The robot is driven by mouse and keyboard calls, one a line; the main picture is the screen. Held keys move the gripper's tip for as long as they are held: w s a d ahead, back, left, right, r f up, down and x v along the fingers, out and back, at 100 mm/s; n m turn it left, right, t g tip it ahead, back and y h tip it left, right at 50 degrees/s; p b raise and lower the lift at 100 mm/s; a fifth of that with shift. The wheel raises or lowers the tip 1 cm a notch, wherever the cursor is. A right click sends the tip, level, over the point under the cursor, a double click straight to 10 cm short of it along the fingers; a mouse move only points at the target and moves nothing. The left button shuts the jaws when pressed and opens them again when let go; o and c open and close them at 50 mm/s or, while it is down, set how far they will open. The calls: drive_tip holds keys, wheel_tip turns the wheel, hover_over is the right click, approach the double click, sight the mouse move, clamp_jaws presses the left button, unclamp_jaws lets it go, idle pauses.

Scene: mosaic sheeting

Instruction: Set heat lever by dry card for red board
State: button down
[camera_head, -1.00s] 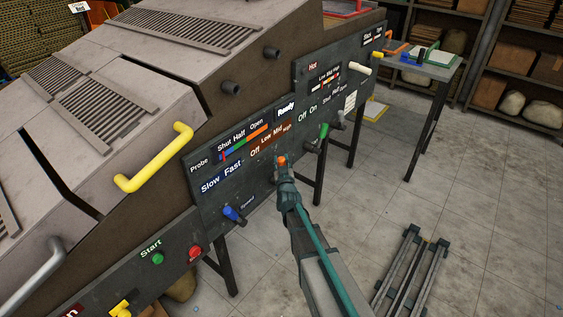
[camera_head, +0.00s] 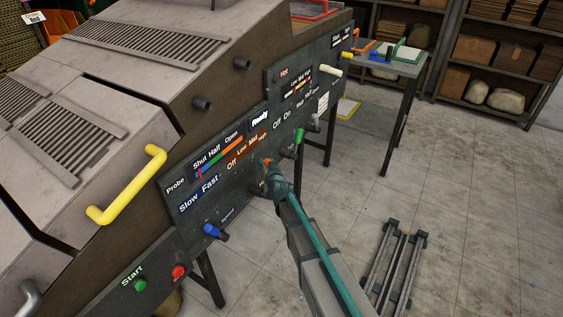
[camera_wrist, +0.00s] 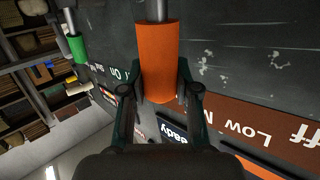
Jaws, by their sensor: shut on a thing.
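The orange heat lever (camera_wrist: 158,60) sits between the fingers of my gripper (camera_wrist: 160,88) in the wrist view, and the fingers are shut on it. In the head view the lever's orange tip (camera_head: 267,161) shows at my gripper (camera_head: 272,175). It lies below the orange-brown Off, Low, Mid, High strip (camera_head: 247,150), nearer the High end; the exact setting is unclear. A sign reading Red (camera_head: 33,19) stands at the upper left.
The dark panel (camera_head: 190,225) also carries a blue speed lever (camera_head: 214,231), a green lever (camera_head: 299,136), a white lever (camera_head: 330,70), and green (camera_head: 140,285) and red (camera_head: 178,272) buttons. A yellow handle (camera_head: 128,186) juts out at left. Metal rails (camera_head: 398,265) lie on the floor.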

drive_tip(key=c, duration=0.8)
unclamp_jaws()
drive_tip(key=shift+s, duration=0.1)
drive_tip(key=v, duration=1.1)
drive_tip(key=shift+s+d+r, duration=0.1)
drive_tip(key=shift+s+r, duration=0.05)
drive_tip(key=shift+s, duration=0.2)
